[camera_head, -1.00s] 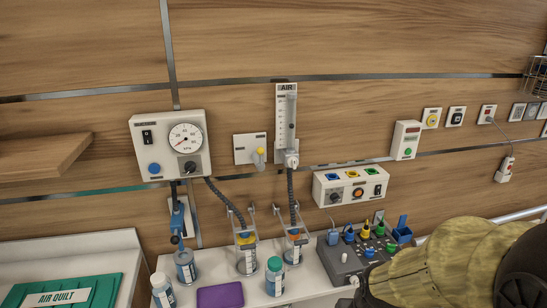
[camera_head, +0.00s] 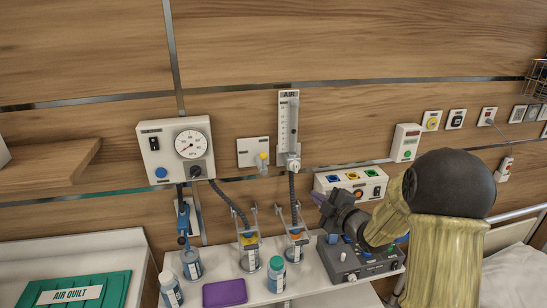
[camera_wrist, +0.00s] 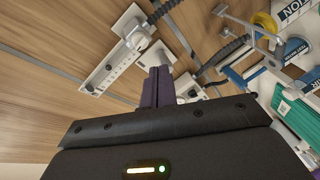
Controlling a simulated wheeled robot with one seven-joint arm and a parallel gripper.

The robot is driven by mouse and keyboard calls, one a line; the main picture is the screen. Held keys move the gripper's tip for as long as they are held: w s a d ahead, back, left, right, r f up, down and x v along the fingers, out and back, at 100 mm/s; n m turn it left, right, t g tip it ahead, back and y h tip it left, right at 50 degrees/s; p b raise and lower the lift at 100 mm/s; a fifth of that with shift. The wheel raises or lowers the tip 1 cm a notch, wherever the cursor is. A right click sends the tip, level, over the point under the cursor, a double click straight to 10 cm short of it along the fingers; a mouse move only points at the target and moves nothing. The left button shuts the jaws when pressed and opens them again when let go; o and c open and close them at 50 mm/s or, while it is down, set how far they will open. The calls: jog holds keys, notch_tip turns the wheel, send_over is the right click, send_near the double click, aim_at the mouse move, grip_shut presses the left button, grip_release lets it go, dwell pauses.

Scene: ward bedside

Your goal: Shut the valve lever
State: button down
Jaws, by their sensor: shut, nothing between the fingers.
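The valve lever (camera_head: 262,161) is a small grey handle with a yellow cap on a white wall plate (camera_head: 251,150), left of the AIR flow meter (camera_head: 288,120). The lever points down. My gripper (camera_head: 324,203) has dark purple fingers. In the head view it is right of and below the lever, apart from it in the picture, in front of the wall. In the wrist view the shut fingers (camera_wrist: 158,86) point up at the wall fittings with nothing between them. The long flow meter shows there at upper left (camera_wrist: 112,62). The fingers partly hide a white fitting behind them.
A pressure gauge box (camera_head: 177,148) is on the wall at left. Hoses run down to several clear canisters (camera_head: 248,252). A grey control box (camera_head: 352,262), bottles (camera_head: 277,274) and a purple pad (camera_head: 224,293) stand on the shelf below. The wall above is clear.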

jog(key=a+r+n+y, duration=0.1)
jog(key=n+y, duration=0.1)
jog(key=r+n+y, duration=0.1)
jog(key=n+y, duration=0.1)
jog(key=a+r+n+g+y+p, duration=0.1)
jog(key=n+y, duration=0.1)
jog(key=shift+s+a+r, duration=0.3)
jog(key=p, duration=0.8)
send_near(266, 157)
jog(key=x, duration=0.5)
jog(key=shift+w+a, duration=0.15)
jog(key=shift+p+x, duration=0.3)
jog(key=shift+x, duration=0.45)
